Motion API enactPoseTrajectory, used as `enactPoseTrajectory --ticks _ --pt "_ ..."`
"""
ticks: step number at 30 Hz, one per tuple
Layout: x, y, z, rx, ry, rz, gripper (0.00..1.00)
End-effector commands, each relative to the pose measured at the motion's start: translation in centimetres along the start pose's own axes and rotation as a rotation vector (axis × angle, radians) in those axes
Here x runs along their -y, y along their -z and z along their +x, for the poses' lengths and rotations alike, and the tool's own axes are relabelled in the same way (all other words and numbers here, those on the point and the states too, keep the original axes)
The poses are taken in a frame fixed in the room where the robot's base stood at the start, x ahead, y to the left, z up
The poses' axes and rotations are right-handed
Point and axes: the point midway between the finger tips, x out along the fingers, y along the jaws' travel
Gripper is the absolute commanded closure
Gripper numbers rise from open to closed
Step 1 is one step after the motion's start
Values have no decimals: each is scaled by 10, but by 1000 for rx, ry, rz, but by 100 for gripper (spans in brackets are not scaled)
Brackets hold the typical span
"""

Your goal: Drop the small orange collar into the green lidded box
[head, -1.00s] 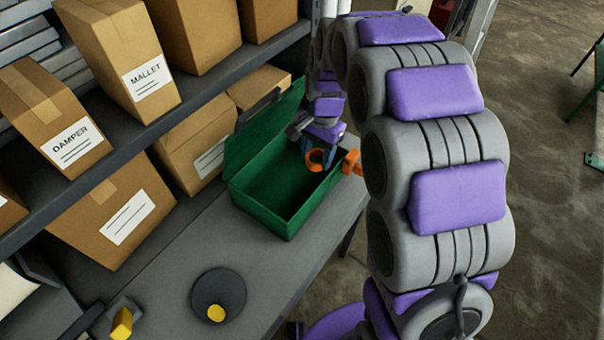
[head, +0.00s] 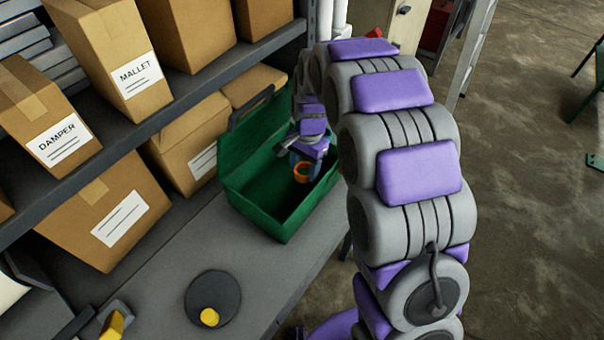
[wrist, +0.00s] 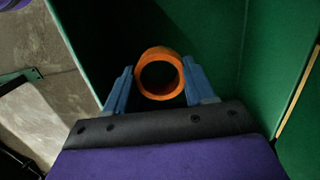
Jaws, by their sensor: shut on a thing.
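The green lidded box (head: 262,215) stands on the grey bench with its lid open and leaning back. My gripper (head: 303,169) points down into the box opening near its right end. In the wrist view, my gripper's blue fingers (wrist: 160,88) are shut on the small orange collar (wrist: 160,54), which shows as a ring between the fingertips.
A shelf of cardboard boxes, including ones labelled MALLET (head: 136,75) and DAMPER (head: 60,140), runs along the left. A dark disc with a yellow knob (head: 213,296) lies on the bench (head: 175,250) in front of the box. Open floor lies to the right.

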Motion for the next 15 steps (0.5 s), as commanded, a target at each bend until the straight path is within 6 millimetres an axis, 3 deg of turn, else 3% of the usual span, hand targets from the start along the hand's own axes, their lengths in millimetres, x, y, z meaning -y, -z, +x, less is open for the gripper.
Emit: enactPoseTrajectory --ticks 8,15 --pt "5 2 34 -3 -2 -3 75" --pt "6 3 33 -4 -1 -1 75"
